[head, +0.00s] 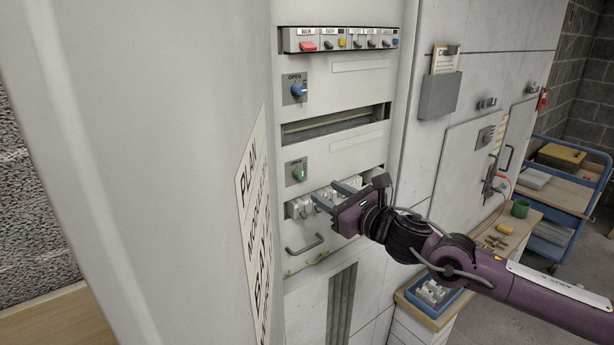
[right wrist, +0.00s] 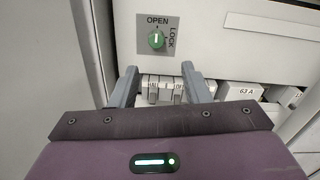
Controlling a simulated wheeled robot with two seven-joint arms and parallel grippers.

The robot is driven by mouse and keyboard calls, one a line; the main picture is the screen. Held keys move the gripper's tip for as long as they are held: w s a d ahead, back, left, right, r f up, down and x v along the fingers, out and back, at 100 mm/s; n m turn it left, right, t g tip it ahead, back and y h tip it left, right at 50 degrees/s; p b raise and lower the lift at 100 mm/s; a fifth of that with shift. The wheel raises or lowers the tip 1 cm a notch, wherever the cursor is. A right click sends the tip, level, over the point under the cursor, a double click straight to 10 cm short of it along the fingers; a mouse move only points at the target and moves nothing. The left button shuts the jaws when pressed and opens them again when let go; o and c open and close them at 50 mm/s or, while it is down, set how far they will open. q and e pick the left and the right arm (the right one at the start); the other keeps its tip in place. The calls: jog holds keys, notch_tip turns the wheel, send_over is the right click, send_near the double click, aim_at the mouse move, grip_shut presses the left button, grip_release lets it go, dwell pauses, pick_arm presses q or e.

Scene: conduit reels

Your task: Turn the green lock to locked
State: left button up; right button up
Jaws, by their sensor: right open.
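The green lock (head: 298,173) is a round knob on a grey plate on the cabinet front, below a wide slot. In the right wrist view the green lock (right wrist: 156,40) has its white mark upright, toward the word OPEN above; LOCK is printed to its right. My right gripper (head: 327,191) is open in front of the cabinet, below and to the right of the lock. In the right wrist view the fingers of my right gripper (right wrist: 159,70) point toward the panel just below the lock, apart, with nothing between them. My left gripper is not in view.
A blue knob (head: 299,90) on a similar plate sits higher up. A large grey panel (head: 160,150) stands close at left; a blue cart (head: 566,200) is far right.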

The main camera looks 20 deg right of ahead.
aim_at(303, 177)
jog(key=shift+n, duration=0.5)
jog(key=p+x, duration=0.1)
jog(key=x, duration=0.1)
jog(key=r+p+x, duration=0.1)
jog(key=x, duration=0.1)
jog(key=p+x, duration=0.1)
jog(key=x, duration=0.1)
jog(key=shift+a+r+p, duration=0.15)
jog(key=shift+a+p, duration=0.15)
jog(key=shift+a, duration=0.05)
jog(key=shift+w+a, duration=0.2)
jog(key=shift+w, duration=0.4)
grip_shut()
jog(key=shift+f, duration=0.25)
